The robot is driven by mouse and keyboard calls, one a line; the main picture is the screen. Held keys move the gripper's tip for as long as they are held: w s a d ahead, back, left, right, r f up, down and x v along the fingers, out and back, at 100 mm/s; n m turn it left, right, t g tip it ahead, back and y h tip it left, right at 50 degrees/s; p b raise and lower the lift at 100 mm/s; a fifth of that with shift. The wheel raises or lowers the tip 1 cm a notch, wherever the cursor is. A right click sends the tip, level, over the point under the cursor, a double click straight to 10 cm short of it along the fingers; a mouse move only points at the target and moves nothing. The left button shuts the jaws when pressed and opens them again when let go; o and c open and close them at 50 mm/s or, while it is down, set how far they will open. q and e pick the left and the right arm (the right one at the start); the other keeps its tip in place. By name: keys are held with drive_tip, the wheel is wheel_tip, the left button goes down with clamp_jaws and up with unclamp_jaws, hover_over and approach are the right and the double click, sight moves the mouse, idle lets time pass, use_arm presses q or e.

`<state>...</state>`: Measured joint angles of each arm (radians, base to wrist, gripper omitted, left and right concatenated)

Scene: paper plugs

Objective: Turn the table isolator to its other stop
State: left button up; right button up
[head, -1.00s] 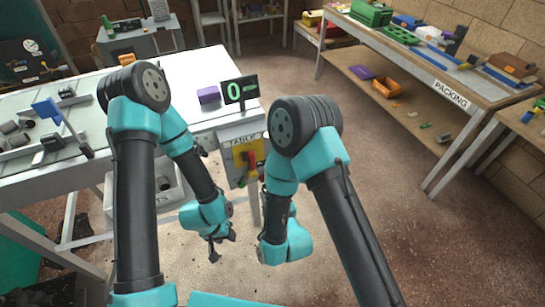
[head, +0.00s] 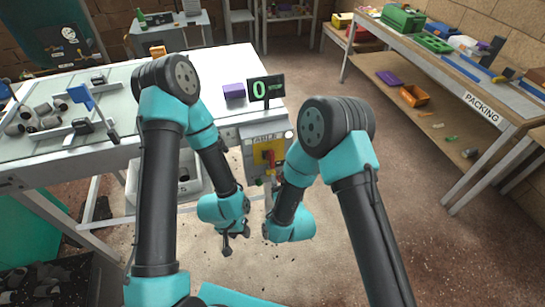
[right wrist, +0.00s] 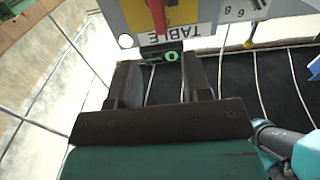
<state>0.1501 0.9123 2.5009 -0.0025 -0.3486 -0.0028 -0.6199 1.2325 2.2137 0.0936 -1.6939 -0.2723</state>
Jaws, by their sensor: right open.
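The table isolator has a red handle (head: 268,158) on a yellow plate (head: 261,152), on a grey panel at the table's end. The handle looks roughly upright. In the right wrist view the red handle (right wrist: 158,12) is cut off by the top edge, above an upside-down TABLE label (right wrist: 166,36). My right gripper (right wrist: 163,78) is open with nothing between its fingers, pointing toward the panel and apart from the handle. In the head view its fingers are mostly hidden by my wrist. My left gripper (head: 228,245) hangs low, left of the panel; its finger opening is unclear.
A black sign with a green 0 (head: 266,88) and a purple block (head: 234,91) stand on the table's corner. A white bin (head: 165,190) is below the table. The packing bench (head: 455,80) stands right; open floor lies between.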

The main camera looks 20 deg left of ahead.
sight(273, 157)
drive_tip(key=x, duration=1)
drive_tip(key=shift+w+a, duration=0.1)
drive_tip(key=shift+w, duration=0.15)
drive_tip(key=c, duration=0.8)
